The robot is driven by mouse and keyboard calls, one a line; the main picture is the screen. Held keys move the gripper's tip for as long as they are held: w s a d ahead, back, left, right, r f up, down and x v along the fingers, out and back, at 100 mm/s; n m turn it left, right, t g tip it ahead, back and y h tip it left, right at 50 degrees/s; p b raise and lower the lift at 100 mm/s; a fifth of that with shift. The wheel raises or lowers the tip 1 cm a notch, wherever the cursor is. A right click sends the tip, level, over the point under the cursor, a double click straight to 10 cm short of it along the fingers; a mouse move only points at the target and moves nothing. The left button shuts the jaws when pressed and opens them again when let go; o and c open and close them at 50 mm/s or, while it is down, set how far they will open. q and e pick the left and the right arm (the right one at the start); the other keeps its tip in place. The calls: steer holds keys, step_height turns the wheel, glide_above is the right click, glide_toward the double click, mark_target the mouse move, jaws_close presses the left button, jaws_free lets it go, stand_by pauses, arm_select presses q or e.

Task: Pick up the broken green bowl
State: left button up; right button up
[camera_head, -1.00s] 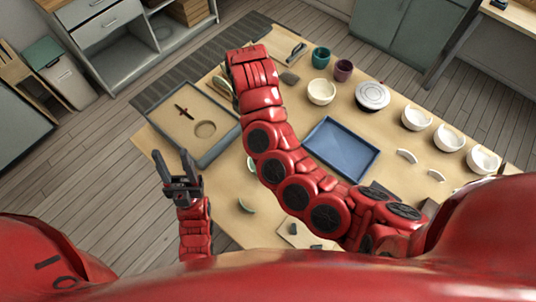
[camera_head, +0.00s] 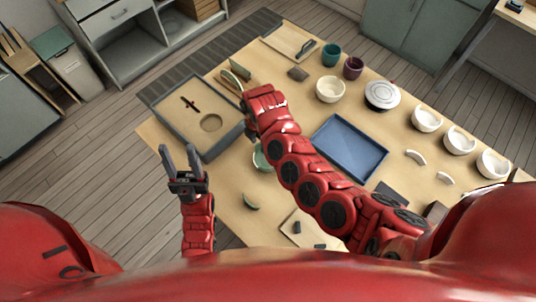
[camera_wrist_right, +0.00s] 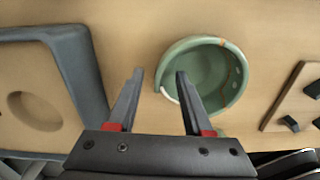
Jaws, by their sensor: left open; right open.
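The green bowl (camera_wrist_right: 205,72) sits on the table in the right wrist view, with gold seams on its right wall and a pale broken edge at its left. In the head view the bowl (camera_head: 261,158) is mostly hidden behind my right arm. My right gripper (camera_wrist_right: 160,72) is open and empty. Its right finger overlaps the bowl's left rim in the picture and its left finger is over bare table; contact cannot be told. My left gripper (camera_head: 177,150) is open and empty at the table's left edge.
A grey-framed tray (camera_head: 222,140) with a round recess stands left of the bowl. A blue tray (camera_head: 350,147) lies to the right. A small board (camera_head: 300,228) with dark blocks is at the near edge. White bowls (camera_head: 459,140) and cups stand farther off.

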steer(key=shift+f, duration=0.35)
jaws_close()
